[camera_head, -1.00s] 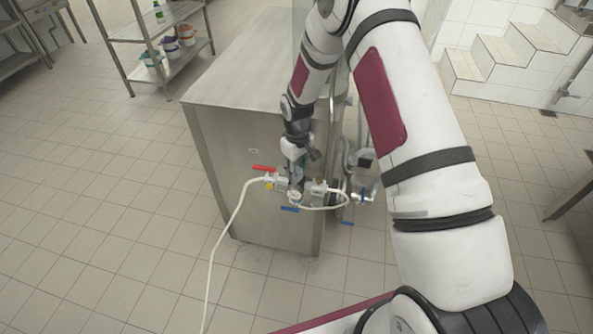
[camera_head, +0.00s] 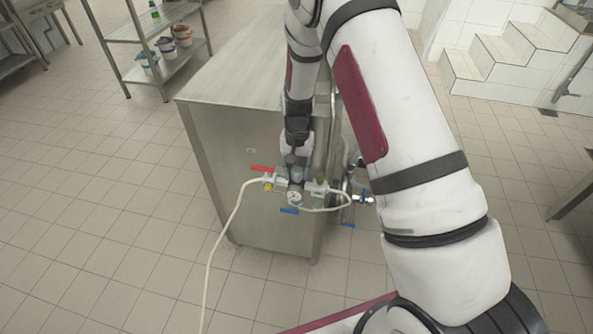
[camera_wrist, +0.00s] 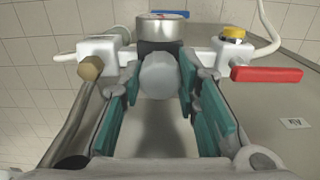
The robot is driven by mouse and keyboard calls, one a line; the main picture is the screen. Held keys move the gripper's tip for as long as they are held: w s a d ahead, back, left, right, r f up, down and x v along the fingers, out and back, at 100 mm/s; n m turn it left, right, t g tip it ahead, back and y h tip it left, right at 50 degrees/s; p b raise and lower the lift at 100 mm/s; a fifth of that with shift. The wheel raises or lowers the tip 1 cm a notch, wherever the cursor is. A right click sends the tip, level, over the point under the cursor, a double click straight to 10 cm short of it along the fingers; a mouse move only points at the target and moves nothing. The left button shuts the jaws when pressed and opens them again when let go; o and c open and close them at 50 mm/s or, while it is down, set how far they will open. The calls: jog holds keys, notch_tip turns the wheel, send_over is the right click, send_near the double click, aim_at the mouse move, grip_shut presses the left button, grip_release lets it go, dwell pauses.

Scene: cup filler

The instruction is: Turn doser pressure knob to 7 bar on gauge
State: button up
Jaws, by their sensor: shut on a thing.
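The pressure knob (camera_wrist: 160,76) is a pale grey faceted cap in the middle of the wrist view, and it also shows small in the head view (camera_head: 297,174). My gripper (camera_wrist: 160,88) has its teal pads on both sides of the knob and is shut on it. The gauge (camera_wrist: 159,30) is a round metal can just beyond the knob, seen from its side. In the head view the gauge (camera_head: 295,198) shows a white face, too small to read.
A steel cabinet (camera_head: 215,135) stands behind the fittings. A red lever valve (camera_wrist: 266,74) and yellow cap (camera_wrist: 234,34) are at right in the wrist view, a brass fitting (camera_wrist: 91,67) at left. A white hose (camera_head: 222,238) runs down to the floor.

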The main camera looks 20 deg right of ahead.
aim_at(297, 170)
jog(key=m, duration=0.4)
jog(key=shift+m+b, duration=0.3)
jog(key=shift+b, duration=0.1)
jog(key=shift+m, duration=2)
jog(key=o, duration=1.2)
jog(key=shift+c, duration=0.2)
notch_tip(297, 170, up, 12)
